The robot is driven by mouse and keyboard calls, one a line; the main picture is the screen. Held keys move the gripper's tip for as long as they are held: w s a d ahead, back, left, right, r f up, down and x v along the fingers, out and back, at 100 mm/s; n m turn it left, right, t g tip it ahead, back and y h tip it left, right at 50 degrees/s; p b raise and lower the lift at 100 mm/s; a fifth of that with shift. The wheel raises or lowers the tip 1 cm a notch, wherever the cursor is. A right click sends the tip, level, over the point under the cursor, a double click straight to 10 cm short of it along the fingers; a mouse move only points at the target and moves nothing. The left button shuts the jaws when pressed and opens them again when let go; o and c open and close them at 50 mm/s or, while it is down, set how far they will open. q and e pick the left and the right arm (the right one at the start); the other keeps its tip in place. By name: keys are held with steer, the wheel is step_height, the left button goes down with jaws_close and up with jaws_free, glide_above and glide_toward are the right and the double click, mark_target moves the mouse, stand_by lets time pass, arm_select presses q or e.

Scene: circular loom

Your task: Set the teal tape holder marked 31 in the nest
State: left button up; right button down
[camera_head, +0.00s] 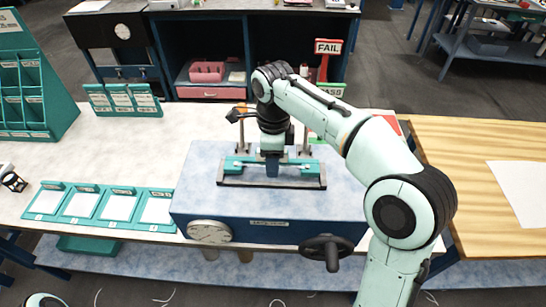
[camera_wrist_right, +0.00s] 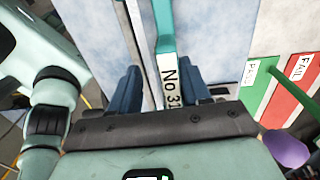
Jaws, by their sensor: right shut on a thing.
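My right gripper (camera_head: 271,172) points down over the middle of the blue machine with the pale top. In the right wrist view, its dark blue fingers (camera_wrist_right: 160,85) stand either side of the teal tape holder (camera_wrist_right: 164,28), whose white label reads "No 31". The gripper is shut on this holder. In the head view, teal parts (camera_head: 304,168) show on both sides of the fingers, at a long dark-edged fixture (camera_head: 270,184) that looks like the nest. The gripper hides the middle, and I cannot tell whether the holder is seated or just above. My left gripper is out of view.
Two upright posts stand behind the fixture. The machine's front has a dial (camera_head: 209,232) and a black handwheel (camera_head: 327,248). Several teal trays (camera_head: 117,205) lie to the left. A red FAIL sign (camera_head: 327,47) stands behind. The wooden table (camera_head: 468,165) at right is mostly clear.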

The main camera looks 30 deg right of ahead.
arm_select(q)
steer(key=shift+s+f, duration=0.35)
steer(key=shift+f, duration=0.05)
arm_select(e)
steer(key=shift+f, duration=0.75)
arm_select(q)
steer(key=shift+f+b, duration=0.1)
steer(key=shift+b, duration=0.2)
arm_select(e)
steer(key=shift+f, duration=0.1)
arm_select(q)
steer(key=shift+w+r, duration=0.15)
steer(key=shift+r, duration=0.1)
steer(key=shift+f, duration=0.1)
arm_select(e)
steer(key=shift+f, duration=0.2)
steer(key=shift+s+f, duration=0.1)
steer(key=shift+f, duration=0.25)
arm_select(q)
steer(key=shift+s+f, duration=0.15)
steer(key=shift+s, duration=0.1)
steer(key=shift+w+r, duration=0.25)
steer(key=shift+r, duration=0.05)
arm_select(e)
steer(key=shift+f, duration=0.15)
